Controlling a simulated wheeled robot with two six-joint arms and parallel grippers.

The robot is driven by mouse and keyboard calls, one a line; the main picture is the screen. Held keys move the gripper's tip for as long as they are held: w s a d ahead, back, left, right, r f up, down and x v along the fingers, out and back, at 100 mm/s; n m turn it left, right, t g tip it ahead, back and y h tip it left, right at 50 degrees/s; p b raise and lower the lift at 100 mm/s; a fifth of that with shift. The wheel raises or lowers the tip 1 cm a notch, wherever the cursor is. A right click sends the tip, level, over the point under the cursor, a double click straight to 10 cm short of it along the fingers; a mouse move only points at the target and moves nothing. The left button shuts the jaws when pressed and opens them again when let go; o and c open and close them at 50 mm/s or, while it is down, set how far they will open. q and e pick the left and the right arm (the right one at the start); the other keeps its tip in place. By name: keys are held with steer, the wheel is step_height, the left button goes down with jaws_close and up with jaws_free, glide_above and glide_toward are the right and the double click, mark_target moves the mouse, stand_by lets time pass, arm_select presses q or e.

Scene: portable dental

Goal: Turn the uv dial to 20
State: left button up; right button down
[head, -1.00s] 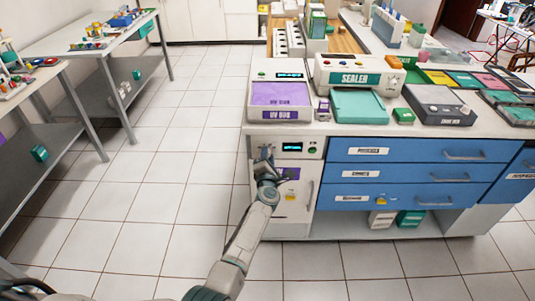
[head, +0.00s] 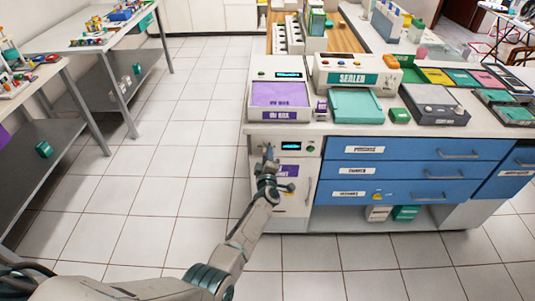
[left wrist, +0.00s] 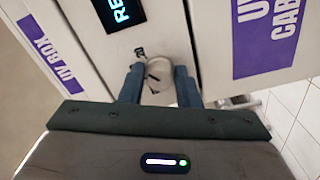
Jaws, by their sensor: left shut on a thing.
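The dial (left wrist: 158,78) is a pale round knob on the white front panel of the UV cabinet, seen in the left wrist view. The two dark fingers of my left gripper (left wrist: 159,85) are shut on it from both sides. In the head view my left gripper (head: 269,157) reaches up to the panel and covers the dial. A small dark display (head: 292,146) sits right of it. In the left wrist view the display (left wrist: 120,12) is cut off, with only its first letters readable. The dial's setting cannot be read. My right gripper is out of view.
Below the panel is a cabinet door (left wrist: 270,45) with a purple label. A UV box (head: 284,115) and a sealer (head: 345,78) stand on the counter above. Blue drawers (head: 415,170) are to the right. The tiled floor (head: 160,185) at left is clear.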

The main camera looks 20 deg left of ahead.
arm_select(q)
steer(key=shift+m+p, duration=0.3)
steer(key=shift+m, duration=0.5)
steer(key=shift+f, duration=0.1)
steer(key=o, duration=0.9)
steer(key=shift+o, duration=0.2)
steer(key=p+v, duration=0.1)
steer(key=v, duration=0.9)
steer(key=shift+s, duration=0.4)
steer(key=shift+d, duration=0.1)
